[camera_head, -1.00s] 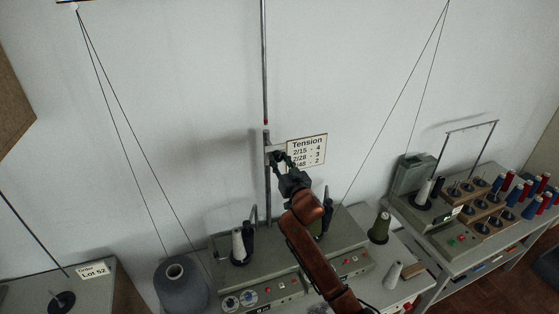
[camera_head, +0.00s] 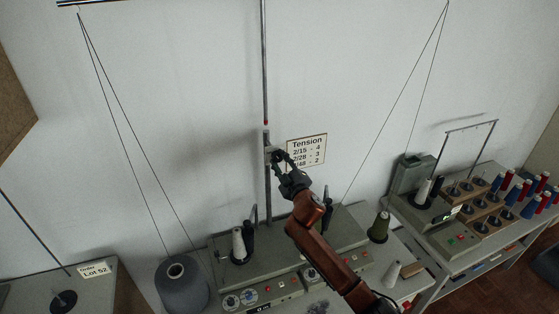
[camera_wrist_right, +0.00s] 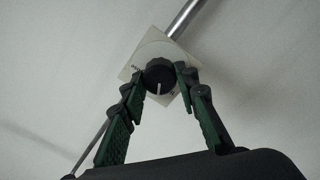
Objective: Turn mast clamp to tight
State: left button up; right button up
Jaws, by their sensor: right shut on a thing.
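The mast clamp (camera_head: 269,150) sits on the grey vertical mast (camera_head: 264,70) against the wall. In the right wrist view the clamp's round black knob (camera_wrist_right: 158,72) has a white pointer line and stands on a pale square plate (camera_wrist_right: 148,50) with small lettering, too small to read surely. My right gripper (camera_head: 279,156) is at the clamp, left of the Tension card. In the right wrist view its green-padded fingers (camera_wrist_right: 160,79) are shut on the knob, one tip on each side. The pointer runs down toward the gripper. My left gripper is out of view.
The Tension card (camera_head: 307,150) hangs on the wall just right of the clamp. Below stands a grey machine (camera_head: 345,240) with thread cones on and around it. A blue-grey cone (camera_head: 180,290) is at lower left. A spool rack (camera_head: 485,205) stands at right.

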jog(key=n+p, duration=0.1)
jog(key=n, duration=0.5)
dwell(0.7)
jog(key=o, duration=1.1)
jog(key=shift+o, duration=0.2)
jog(key=v, duration=1.2)
